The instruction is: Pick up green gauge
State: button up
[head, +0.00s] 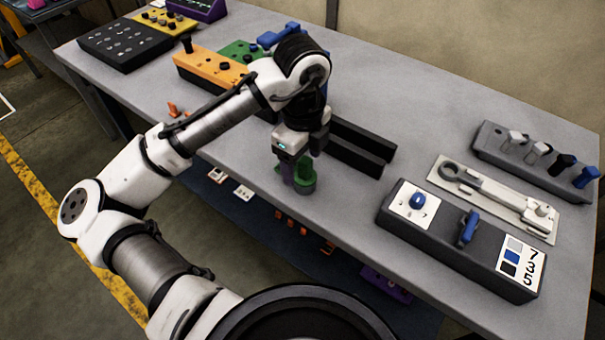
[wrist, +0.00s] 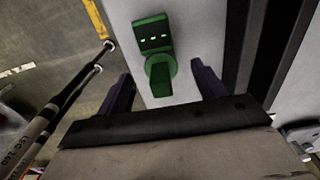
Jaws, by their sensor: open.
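The green gauge (head: 305,186) stands on the grey table near its front edge. In the wrist view the green gauge (wrist: 153,32) shows a block with several light marks, a round part and a tab toward me. My gripper (head: 294,170) points down at the gauge and partly hides it in the head view. In the wrist view my gripper (wrist: 160,72) is open, its dark fingers apart on either side of the gauge's near end. I see no finger touching it; the exact height gap cannot be told.
Two black bars (head: 350,147) lie just behind and right of the gripper. A dark box with a blue knob and switch (head: 455,240) stands to the right, with a wrench board (head: 480,205) behind it. Orange (head: 205,72) and green blocks stand left, partly behind my arm.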

aim_at(303, 170)
jog(key=shift+f, duration=1.8)
jog(key=c, duration=1.5)
jog(key=shift+o, duration=0.2)
jog(key=shift+r, duration=0.15)
notch_tip(303, 170, up, 20)
